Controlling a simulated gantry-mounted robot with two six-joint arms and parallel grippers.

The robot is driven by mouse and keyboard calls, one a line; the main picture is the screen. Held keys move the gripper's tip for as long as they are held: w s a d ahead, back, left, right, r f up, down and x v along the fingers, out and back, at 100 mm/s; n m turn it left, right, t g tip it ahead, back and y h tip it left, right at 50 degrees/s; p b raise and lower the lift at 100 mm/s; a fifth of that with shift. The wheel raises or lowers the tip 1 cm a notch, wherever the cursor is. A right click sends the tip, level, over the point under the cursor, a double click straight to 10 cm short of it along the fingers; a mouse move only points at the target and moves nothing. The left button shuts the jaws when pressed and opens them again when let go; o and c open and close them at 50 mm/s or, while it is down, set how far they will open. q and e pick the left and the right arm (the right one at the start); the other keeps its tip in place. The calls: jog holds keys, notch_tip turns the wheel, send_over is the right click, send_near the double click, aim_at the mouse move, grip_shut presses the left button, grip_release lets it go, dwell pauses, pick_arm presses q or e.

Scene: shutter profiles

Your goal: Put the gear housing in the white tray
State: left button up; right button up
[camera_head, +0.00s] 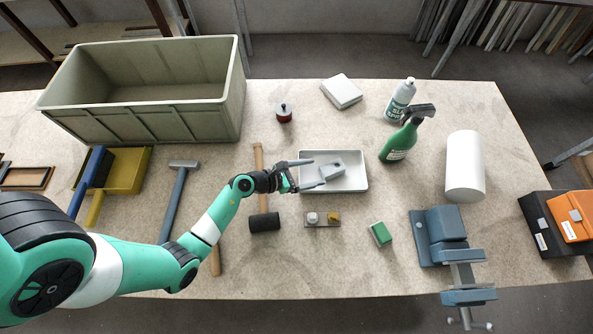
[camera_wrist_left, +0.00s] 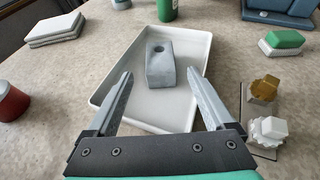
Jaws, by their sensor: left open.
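A grey block with a round hole in its top, which looks like the gear housing (camera_head: 335,169), lies inside the white tray (camera_head: 358,184). In the left wrist view the gear housing (camera_wrist_left: 160,65) rests in the far half of the tray (camera_wrist_left: 104,93), clear of the tray's walls. My left gripper (camera_head: 319,172) is open over the tray's left side. Its two fingers point toward the housing, one on each side, with a gap to it in the wrist view (camera_wrist_left: 160,74). Nothing is between the fingers. My right gripper is not in view.
A small plate with white and yellow parts (camera_head: 322,219) lies in front of the tray. A black-headed mallet (camera_head: 264,222) is left of it. A large crate (camera_head: 150,120) fills the back left.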

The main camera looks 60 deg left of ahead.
pick_arm(q)
jog(key=p+v, duration=0.1)
jog(key=v, duration=0.7)
jog(key=shift+s, duration=0.2)
jog(key=shift+w+r, duration=0.1)
